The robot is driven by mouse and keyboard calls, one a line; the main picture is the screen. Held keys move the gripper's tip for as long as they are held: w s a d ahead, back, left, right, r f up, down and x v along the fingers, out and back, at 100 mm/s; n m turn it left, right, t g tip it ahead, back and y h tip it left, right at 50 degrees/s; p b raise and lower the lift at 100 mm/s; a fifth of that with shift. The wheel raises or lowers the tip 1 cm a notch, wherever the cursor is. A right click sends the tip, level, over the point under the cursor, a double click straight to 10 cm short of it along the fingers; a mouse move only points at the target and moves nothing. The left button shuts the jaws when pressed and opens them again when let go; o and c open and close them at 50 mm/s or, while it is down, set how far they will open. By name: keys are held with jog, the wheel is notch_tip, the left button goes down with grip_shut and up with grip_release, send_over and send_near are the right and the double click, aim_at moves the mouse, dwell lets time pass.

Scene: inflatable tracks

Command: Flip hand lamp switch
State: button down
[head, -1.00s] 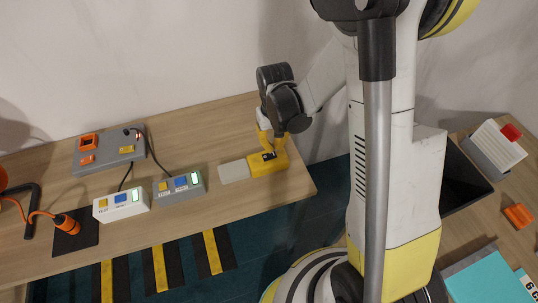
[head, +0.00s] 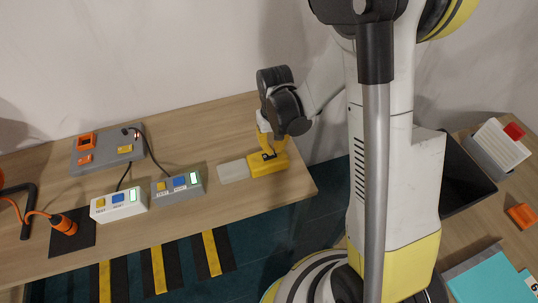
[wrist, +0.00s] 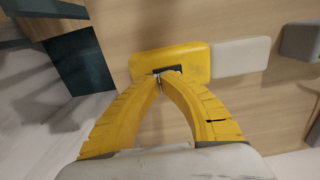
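The hand lamp is a yellow block (head: 270,165) with a pale grey-white end (head: 233,172), lying on the wooden table near its right end. In the wrist view its yellow body (wrist: 190,62) lies across the picture, with the pale end (wrist: 240,57) to the right. A small dark switch (wrist: 168,70) sits on the yellow face. My gripper (wrist: 160,78) points down at the switch, its yellow fingertips together right at it. The tips partly hide the switch, so I cannot tell its position. In the head view my gripper (head: 267,152) is over the lamp.
Left of the lamp are a grey button box (head: 178,186), a white button box (head: 120,205) and a grey panel (head: 108,150) with cables. An orange plug (head: 64,225) lies farther left. The table's right edge is close to the lamp. The wood behind the lamp is clear.

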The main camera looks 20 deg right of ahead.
jog(key=shift+f+b, duration=0.8)
jog(key=shift+f, duration=0.1)
dwell(0.3)
jog(key=shift+r+p, duration=2.4)
jog(key=shift+r, duration=1.15)
jog(key=shift+r, duration=0.25)
jog(key=s+r+t+b, duration=0.1)
jog(key=s+r+t, duration=0.2)
jog(key=s+r, duration=0.3)
jog(key=s+r+t, duration=0.4)
jog(key=s+r, duration=0.2)
jog(key=r, duration=0.5)
jog(key=shift+s+r+b, duration=0.2)
jog(key=shift+s+b, duration=0.15)
jog(key=shift+s, duration=0.05)
